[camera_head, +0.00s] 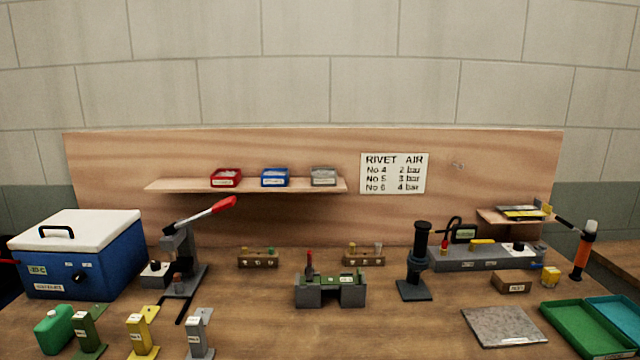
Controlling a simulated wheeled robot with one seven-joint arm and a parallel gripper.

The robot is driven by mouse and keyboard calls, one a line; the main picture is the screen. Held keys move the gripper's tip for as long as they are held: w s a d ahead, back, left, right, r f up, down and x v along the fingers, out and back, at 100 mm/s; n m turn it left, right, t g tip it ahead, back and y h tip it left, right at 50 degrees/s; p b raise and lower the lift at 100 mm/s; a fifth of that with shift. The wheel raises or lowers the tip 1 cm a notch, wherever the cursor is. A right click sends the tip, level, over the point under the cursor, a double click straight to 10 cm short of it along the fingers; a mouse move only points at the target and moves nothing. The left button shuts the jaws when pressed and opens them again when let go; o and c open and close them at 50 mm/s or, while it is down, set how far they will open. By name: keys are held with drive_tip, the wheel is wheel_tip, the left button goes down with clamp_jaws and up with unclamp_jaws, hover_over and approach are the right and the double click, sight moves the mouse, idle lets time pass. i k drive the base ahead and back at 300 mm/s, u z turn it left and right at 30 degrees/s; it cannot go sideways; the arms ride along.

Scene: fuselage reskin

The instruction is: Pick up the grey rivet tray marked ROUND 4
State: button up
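A small grey tray (324,177) sits at the right end of the wooden shelf on the back board, with a pale label on its front that is too small to read. A blue tray (275,177) stands to its left, and a red tray (226,178) stands further left on the same shelf. The three trays are apart from one another. My gripper is not in view.
The shelf (170,186) is above the workbench. Below it stand a lever press (180,255) with a red-tipped handle, a grey fixture (315,291) and a black stand (415,265). A blue cooler (115,260) is at left. Bench front centre is clear.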

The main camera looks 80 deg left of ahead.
sight(319, 176)
drive_tip(key=u, duration=3)
